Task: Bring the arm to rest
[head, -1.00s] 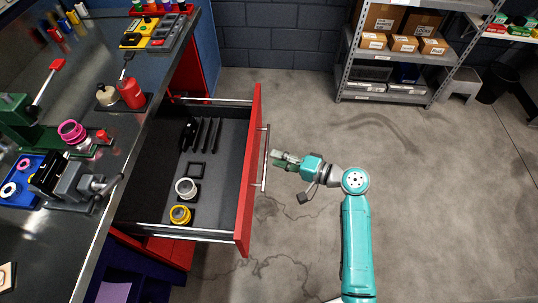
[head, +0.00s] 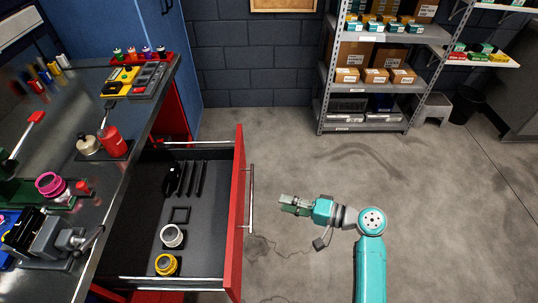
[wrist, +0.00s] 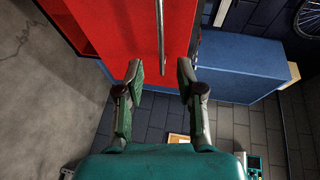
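My teal arm is stretched out in the head view, its gripper (head: 288,204) pointing left toward the open drawer. The gripper is open and empty; in the wrist view its two green-padded fingers (wrist: 161,72) stand well apart. The red drawer front (head: 238,190) carries a long metal handle (head: 250,200). The gripper is to the right of the handle, with a visible gap between them. In the wrist view the handle (wrist: 160,35) runs beyond the fingertips, in front of the red drawer front (wrist: 115,30).
The drawer (head: 205,215) stands pulled out from the workbench (head: 70,185) and holds a white-ringed roll (head: 171,236), a yellow-ringed roll (head: 166,265) and dark tools. A metal shelf rack (head: 365,122) stands at the back wall. The concrete floor (head: 450,220) on the right is clear.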

